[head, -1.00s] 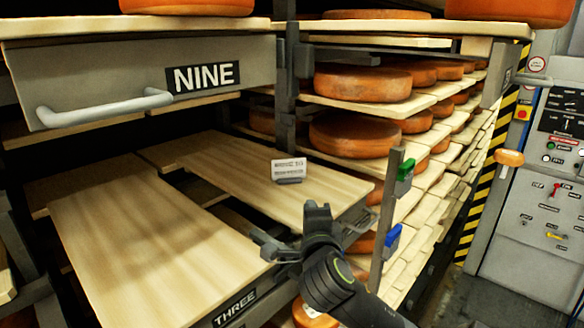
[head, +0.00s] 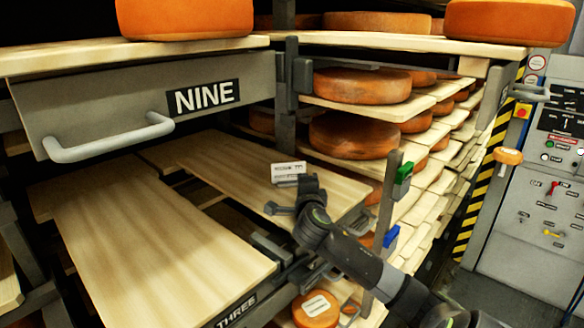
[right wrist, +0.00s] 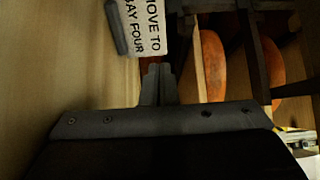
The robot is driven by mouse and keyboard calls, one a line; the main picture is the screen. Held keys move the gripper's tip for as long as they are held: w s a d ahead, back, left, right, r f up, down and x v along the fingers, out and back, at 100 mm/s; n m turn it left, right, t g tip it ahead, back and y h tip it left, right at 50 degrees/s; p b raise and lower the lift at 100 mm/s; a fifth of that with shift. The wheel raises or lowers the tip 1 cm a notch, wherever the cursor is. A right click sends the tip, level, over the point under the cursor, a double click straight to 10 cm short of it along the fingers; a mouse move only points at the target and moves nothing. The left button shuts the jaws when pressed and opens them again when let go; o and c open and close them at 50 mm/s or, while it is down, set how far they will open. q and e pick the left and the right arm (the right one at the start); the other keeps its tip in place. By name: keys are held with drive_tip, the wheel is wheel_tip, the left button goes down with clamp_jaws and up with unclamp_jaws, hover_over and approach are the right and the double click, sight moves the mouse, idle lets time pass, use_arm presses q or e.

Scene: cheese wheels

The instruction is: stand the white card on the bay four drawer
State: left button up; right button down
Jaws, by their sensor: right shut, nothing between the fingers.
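The white card (head: 288,171) stands in a small dark holder near the right end of the rear wooden board (head: 225,165). In the right wrist view the card (right wrist: 143,28) shows close up at the top, turned sideways, with "MOVE TO BAY FOUR" partly cut off by the edge. My right gripper (head: 283,208) is just in front of and below the card in the head view. Its fingertips (right wrist: 158,75) are together and empty, close to the card's edge; I cannot tell if they touch it. No drawer labelled four is readable. My left gripper is not in view.
A grey drawer marked NINE (head: 148,115) with a bar handle hangs above the boards at left. A front board (head: 160,240) is marked THREE. Cheese wheels (head: 355,135) fill shelves behind.

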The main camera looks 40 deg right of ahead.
sight(291, 166)
drive_tip(key=w+p, duration=0.1)
drive_tip(key=w+d, duration=0.1)
drive_tip(key=w, duration=0.1)
drive_tip(key=w+d+p, duration=0.1)
drive_tip(key=w, duration=0.1)
drive_tip(key=shift+r+p, duration=0.15)
drive_tip(key=shift+p, duration=0.2)
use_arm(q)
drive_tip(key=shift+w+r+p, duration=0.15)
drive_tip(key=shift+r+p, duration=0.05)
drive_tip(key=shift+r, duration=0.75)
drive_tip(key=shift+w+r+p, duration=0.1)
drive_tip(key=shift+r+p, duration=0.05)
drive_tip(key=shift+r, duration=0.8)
use_arm(e)
drive_tip(key=shift+w+a, duration=0.2)
drive_tip(key=shift+w, duration=0.5)
